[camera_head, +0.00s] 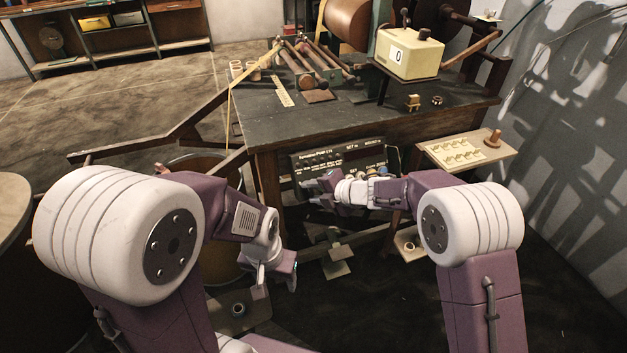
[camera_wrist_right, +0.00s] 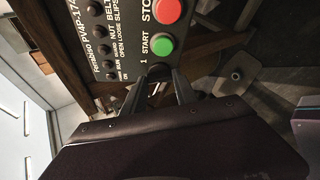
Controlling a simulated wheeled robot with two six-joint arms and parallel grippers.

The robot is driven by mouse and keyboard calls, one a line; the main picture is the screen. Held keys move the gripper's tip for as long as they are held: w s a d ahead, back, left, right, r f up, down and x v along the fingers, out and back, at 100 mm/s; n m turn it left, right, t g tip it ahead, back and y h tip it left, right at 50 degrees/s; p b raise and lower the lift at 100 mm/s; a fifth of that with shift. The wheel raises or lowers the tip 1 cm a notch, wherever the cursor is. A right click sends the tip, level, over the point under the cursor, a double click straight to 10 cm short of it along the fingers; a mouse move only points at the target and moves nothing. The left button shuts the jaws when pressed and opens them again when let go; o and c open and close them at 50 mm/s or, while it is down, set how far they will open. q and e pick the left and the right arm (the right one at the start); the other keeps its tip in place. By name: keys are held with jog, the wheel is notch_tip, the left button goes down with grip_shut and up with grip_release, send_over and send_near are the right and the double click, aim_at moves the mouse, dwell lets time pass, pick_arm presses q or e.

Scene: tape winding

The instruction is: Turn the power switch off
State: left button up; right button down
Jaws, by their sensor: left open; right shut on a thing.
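The black control panel (camera_head: 318,161) is mounted under the front edge of the workbench. In the right wrist view the panel (camera_wrist_right: 120,42) is turned sideways, with a red STOP button (camera_wrist_right: 167,11), a green START button (camera_wrist_right: 162,46) and several small dark knobs. A dark knob (camera_wrist_right: 159,70), seemingly the power switch, sits beside START near a "1" mark. My right gripper (camera_wrist_right: 174,84) is shut on it; the fingers hide part of it, so its setting is unclear. In the head view my right gripper (camera_head: 316,186) is at the panel's front. My left gripper (camera_head: 276,284) is open, empty and low.
The dark workbench (camera_head: 340,125) carries a cream counter box (camera_head: 409,54), rollers and yellow tape. A small side shelf (camera_head: 466,150) stands right of the panel. A round bin (camera_head: 215,165) stands left of the bench. Pedals (camera_head: 334,255) are below.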

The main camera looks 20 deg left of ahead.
jog(key=n+p, duration=0.2)
jog(key=shift+r+h+p, duration=0.2)
jog(key=shift+h+p, duration=0.15)
jog(key=shift+h, duration=0.05)
jog(key=shift+f+n+g+p, duration=0.1)
jog(key=shift+n+g+p, duration=0.2)
jog(key=shift+n+p, duration=0.2)
jog(key=c, duration=1)
grip_release()
jog(key=shift+o, duration=0.2)
jog(key=p+v, duration=0.2)
jog(key=v, duration=0.7)
